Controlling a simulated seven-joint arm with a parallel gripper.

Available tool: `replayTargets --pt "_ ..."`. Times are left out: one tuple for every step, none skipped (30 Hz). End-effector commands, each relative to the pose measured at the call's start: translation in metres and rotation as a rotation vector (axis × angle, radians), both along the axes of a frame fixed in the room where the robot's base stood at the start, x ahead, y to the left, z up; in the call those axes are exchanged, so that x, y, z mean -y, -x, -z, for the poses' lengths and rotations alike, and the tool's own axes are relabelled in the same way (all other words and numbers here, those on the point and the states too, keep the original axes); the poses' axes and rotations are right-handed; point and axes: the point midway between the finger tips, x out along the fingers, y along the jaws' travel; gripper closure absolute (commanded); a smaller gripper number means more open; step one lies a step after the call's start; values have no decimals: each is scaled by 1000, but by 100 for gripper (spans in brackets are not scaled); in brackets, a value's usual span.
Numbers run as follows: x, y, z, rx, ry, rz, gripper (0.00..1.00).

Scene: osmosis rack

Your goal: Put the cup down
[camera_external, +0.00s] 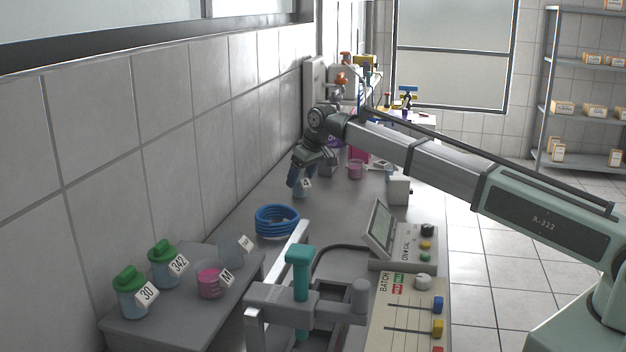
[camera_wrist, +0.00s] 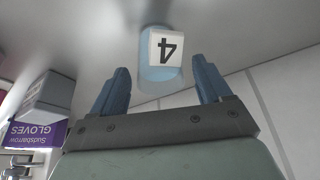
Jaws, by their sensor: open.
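The cup (camera_wrist: 158,80) is a translucent pale blue vessel with a white tag marked 4, upside down in the wrist view. It also shows small in the external view (camera_external: 302,190), at the grey counter surface by the tiled wall. My gripper (camera_wrist: 160,66) is open, with one blue finger on each side of the cup and a visible gap to both. In the external view my gripper (camera_external: 297,178) is just above and around the cup. The cup appears to rest on the counter, though its base is small and hard to make out.
A coil of blue tubing (camera_external: 277,221) lies on the counter nearer the camera. A pink cup (camera_external: 355,170) and a grey box (camera_external: 399,190) stand to the right. A purple gloves box (camera_wrist: 38,134) shows at the wrist view's left. Labelled jars (camera_external: 165,265) stand at the front left.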

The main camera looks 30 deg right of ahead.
Motion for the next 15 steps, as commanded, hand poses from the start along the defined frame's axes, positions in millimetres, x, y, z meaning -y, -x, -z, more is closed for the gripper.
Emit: replayTargets --pt "0 0 0 0 0 0 22" --pt "0 0 0 0 0 0 22" --pt "0 0 0 0 0 0 22" --pt "0 0 0 0 0 0 22" --pt "0 0 0 0 0 0 22" --pt "0 0 -1 0 0 0 22" --pt "0 0 -1 1 0 0 22" --pt "0 1 -2 1 0 0 22" --pt "1 1 -4 1 0 0 22" --pt "1 2 -6 1 0 0 22" --pt "1 3 -8 1 0 0 22" --pt "2 5 -13 2 -1 0 22" --pt "2 6 -16 3 -1 0 22" --pt "3 8 -21 3 -1 0 22" --pt "4 10 -26 3 -1 0 22"
